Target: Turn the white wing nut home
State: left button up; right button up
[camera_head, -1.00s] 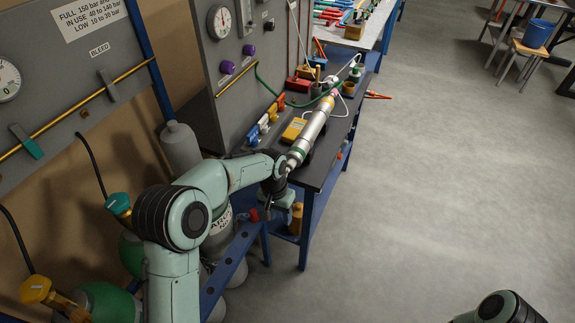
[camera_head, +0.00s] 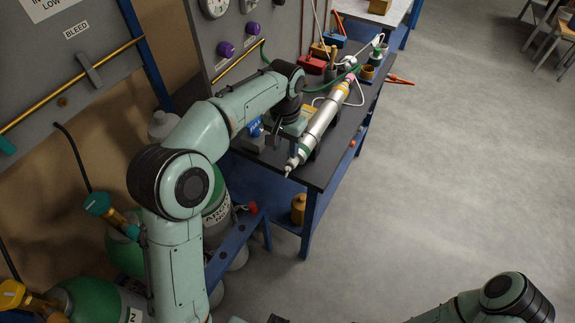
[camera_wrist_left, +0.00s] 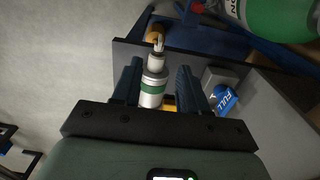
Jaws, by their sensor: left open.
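My left gripper (camera_head: 294,143) is over the bench, on the left side of the long silver cylinder (camera_head: 322,125). In the left wrist view its two dark fingers (camera_wrist_left: 158,72) are spread with nothing clamped between them. The cylinder's end with a green band (camera_wrist_left: 152,88) shows in the gap, apparently below the fingers. A small pale fitting (camera_wrist_left: 158,42) sits at the cylinder's tip, and it also shows in the head view (camera_head: 288,171). I cannot tell whether this is the white wing nut. My right gripper is out of view.
The dark bench top (camera_head: 322,172) has a grey block (camera_head: 252,143) and a blue tag (camera_wrist_left: 224,98) marked FULL near the gripper. Red boxes (camera_head: 312,65) and a green hose (camera_head: 330,84) lie farther back. Gas cylinders (camera_head: 216,215) stand at left.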

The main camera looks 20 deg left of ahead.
aim_at(286, 167)
pick_arm(q)
notch_tip(286, 167, down, 10)
jog(key=shift+f+b, duration=0.1)
jog(key=shift+b, duration=0.45)
grip_shut()
